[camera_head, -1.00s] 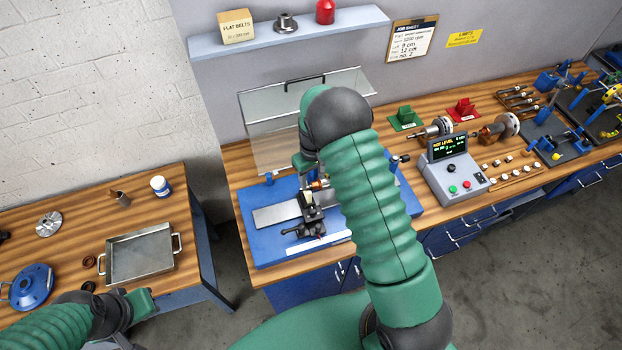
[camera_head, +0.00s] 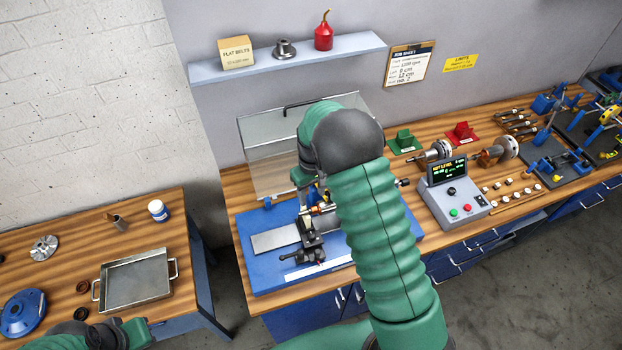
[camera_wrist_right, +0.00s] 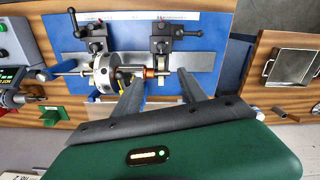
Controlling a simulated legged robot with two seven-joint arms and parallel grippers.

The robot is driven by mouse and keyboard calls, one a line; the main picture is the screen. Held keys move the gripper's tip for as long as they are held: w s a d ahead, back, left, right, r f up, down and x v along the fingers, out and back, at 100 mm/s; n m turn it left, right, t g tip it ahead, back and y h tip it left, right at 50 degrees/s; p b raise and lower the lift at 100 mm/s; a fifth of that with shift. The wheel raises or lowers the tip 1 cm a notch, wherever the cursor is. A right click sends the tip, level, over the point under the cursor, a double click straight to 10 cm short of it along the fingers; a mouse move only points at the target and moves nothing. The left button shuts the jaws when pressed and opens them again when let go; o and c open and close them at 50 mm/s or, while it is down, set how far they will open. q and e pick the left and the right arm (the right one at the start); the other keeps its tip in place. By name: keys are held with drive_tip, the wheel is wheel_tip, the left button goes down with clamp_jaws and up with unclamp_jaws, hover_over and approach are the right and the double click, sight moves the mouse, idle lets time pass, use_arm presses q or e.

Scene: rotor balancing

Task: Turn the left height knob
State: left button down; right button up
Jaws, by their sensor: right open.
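The balancing stand has a blue base (camera_head: 262,266) on the bench. Its left support (camera_head: 312,240) is a dark upright post with a black handle (camera_head: 300,256) at the front. In the right wrist view this support (camera_wrist_right: 164,45) is right of centre, its handle (camera_wrist_right: 190,33) pointing right. I cannot tell for certain which part is the height knob. A rotor with a grey disc (camera_wrist_right: 103,74) and copper winding lies across the supports. My right gripper (camera_wrist_right: 156,80) is open, its fingers apart near the winding and left support. My left gripper (camera_head: 132,335) is low at left, its fingers unclear.
A clear guard (camera_head: 262,130) stands behind the stand. A control box (camera_head: 455,192) reading NOT LEVEL is at its right. A metal tray (camera_head: 137,279) lies on the left table. My right arm covers part of the stand.

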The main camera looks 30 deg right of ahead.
wheel_tip(320, 180, up, 14)
drive_tip(key=b, duration=0.4)
drive_tip(key=shift+a+r+b, duration=0.2)
drive_tip(key=shift+r+b, duration=0.05)
drive_tip(key=shift+b, duration=0.15)
drive_tip(key=shift+f, duration=0.1)
